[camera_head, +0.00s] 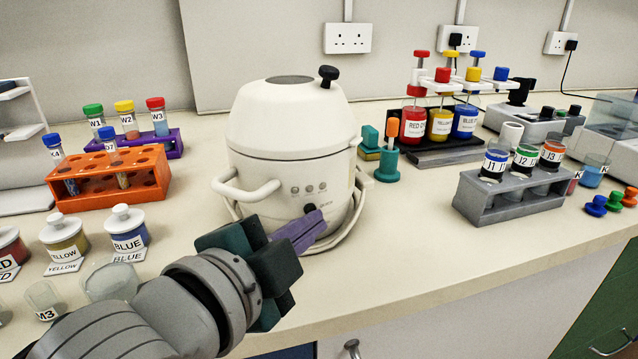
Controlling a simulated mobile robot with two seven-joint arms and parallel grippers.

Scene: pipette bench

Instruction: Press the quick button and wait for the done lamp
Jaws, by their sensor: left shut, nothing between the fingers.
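The white round machine (290,150) with a domed lid and a black knob stands on the bench in the head view. Its front panel (309,188) carries several small round marks or buttons and a dark knob-like part (310,208) below them. I cannot read which is the quick button or the done lamp, and no lit lamp is clear. My left gripper (318,220) is shut and empty, its purple fingers close to the machine's lower front, just below the panel. I cannot tell whether the fingertips touch it. My right gripper is not in view.
An orange tube rack (110,178) and lidded jars (127,228) stand on the left. A grey rack (508,200) with labelled vials stands on the right, and a bottle stand (440,150) behind it. Bare bench (400,240) lies right of the machine.

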